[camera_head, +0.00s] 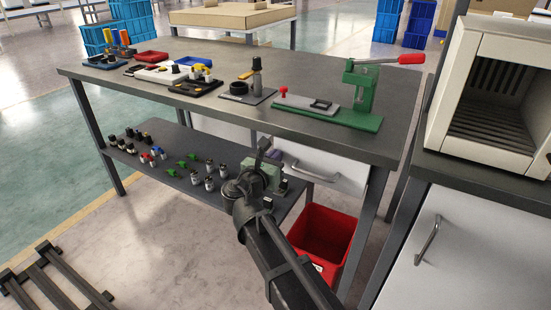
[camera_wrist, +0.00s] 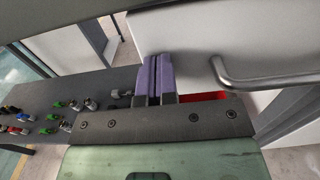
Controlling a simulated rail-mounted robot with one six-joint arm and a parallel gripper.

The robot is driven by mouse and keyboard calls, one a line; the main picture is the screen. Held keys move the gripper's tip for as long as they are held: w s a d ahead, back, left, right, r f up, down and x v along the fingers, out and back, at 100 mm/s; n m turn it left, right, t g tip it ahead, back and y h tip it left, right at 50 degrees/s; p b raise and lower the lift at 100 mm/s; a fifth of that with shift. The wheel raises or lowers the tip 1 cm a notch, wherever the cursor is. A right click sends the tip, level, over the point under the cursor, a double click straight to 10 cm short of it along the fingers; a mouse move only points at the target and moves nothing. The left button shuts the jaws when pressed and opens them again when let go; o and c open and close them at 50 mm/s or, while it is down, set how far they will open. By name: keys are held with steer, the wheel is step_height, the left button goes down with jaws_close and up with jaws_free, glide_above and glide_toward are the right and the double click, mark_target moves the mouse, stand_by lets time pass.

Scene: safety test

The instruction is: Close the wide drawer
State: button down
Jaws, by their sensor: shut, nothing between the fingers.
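The wide drawer (camera_head: 335,172) has a white front under the dark worktable's top, with a grey bar handle (camera_head: 315,174). In the wrist view the white front (camera_wrist: 195,35) fills the upper middle, and the handle (camera_wrist: 265,82) is at the right. My gripper (camera_head: 272,155) is in front of the drawer, left of the handle, and hides part of the front. Its purple finger pads (camera_wrist: 154,72) are together with nothing between them. They appear apart from the handle. I cannot tell how far the drawer stands out.
The worktable (camera_head: 240,75) carries trays, tools and a green press (camera_head: 360,95). A lower shelf (camera_head: 150,165) with small parts is left of my gripper. A red bin (camera_head: 322,235) stands below the drawer. A white cabinet (camera_head: 470,250) with a handle is at the right.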

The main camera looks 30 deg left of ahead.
steer(key=shift+w+a+r, duration=0.15)
steer(key=shift+w+a, duration=0.05)
steer(key=shift+w, duration=0.1)
steer(key=s, duration=1.4)
steer(key=shift+s, duration=0.3)
